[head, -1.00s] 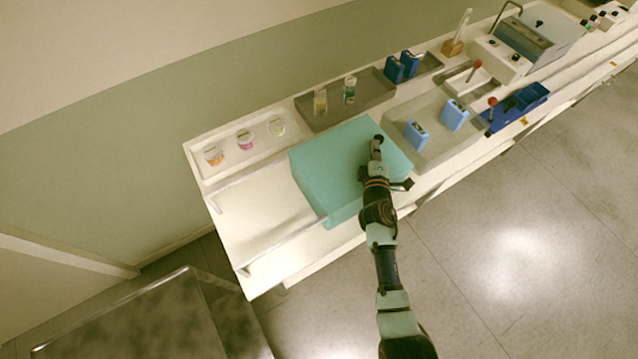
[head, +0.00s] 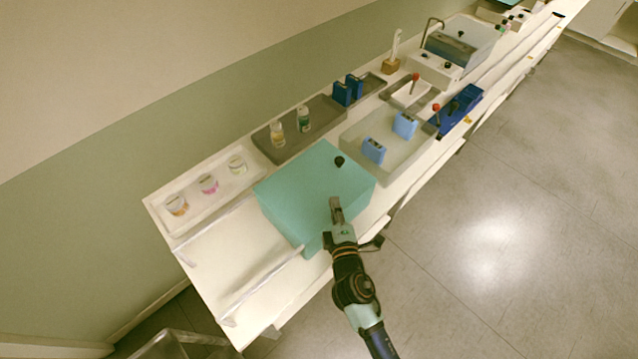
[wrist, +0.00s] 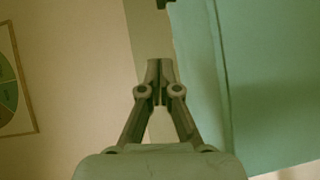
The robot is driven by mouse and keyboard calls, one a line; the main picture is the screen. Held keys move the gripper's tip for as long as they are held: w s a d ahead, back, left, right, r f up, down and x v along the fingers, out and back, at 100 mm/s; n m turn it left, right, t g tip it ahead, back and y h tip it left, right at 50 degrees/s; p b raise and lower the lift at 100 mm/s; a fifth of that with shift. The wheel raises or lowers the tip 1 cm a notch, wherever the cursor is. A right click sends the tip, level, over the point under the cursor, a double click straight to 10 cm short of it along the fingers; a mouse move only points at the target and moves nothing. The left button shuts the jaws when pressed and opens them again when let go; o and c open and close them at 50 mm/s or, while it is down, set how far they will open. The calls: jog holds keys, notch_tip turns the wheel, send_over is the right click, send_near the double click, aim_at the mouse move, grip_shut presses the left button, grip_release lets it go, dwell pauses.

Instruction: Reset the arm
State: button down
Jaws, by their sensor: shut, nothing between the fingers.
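My gripper (head: 336,203) is in the head view at the front edge of the teal box (head: 300,190), with its tip over the box's near part in the picture. I cannot tell whether it touches the box. In the wrist view my gripper (wrist: 160,68) has its two fingers together with nothing between them. The teal box's surface (wrist: 265,80) fills the right side of that view. The box has a black knob (head: 339,161) on top.
Two bottles (head: 304,119) stand on a grey tray (head: 262,140) behind the box. Light blue containers (head: 404,125) sit in a grey tray at right. The floor (head: 500,200) in front of the bench is clear.

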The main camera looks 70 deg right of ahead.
dwell(0.3)
jog(key=w+a+r+m, duration=0.1)
jog(key=w+a+r, duration=0.1)
jog(key=w+r, duration=0.1)
jog(key=w+r+m, duration=0.1)
jog(key=shift+w+a+r+m+t+y, duration=0.25)
jog(key=shift+a+m+t+y, duration=0.05)
jog(key=shift+a+t, duration=0.1)
jog(key=w+a+r+m+t+y, duration=0.2)
jog(key=w+a+r+m+y, duration=0.15)
jog(key=w+a+r, duration=0.4)
jog(key=w+a+r+n+t+y+p, duration=0.1)
jog(key=a+r+y, duration=0.25)
jog(key=a, duration=0.65)
jog(key=w+a+r+t+y, duration=0.15)
jog(key=a+y, duration=0.25)
jog(key=a, duration=0.6)
jog(key=a+r+n+y+p, duration=0.1)
jog(key=a+r+y, duration=0.25)
jog(key=a, duration=0.65)
notch_tip(320, 180, up, 20)
jog(key=d+p, duration=0.1)
jog(key=p, duration=2)
jog(key=shift+w+r, duration=0.2)
jog(key=shift+w, duration=0.05)
jog(key=shift+f, duration=0.1)
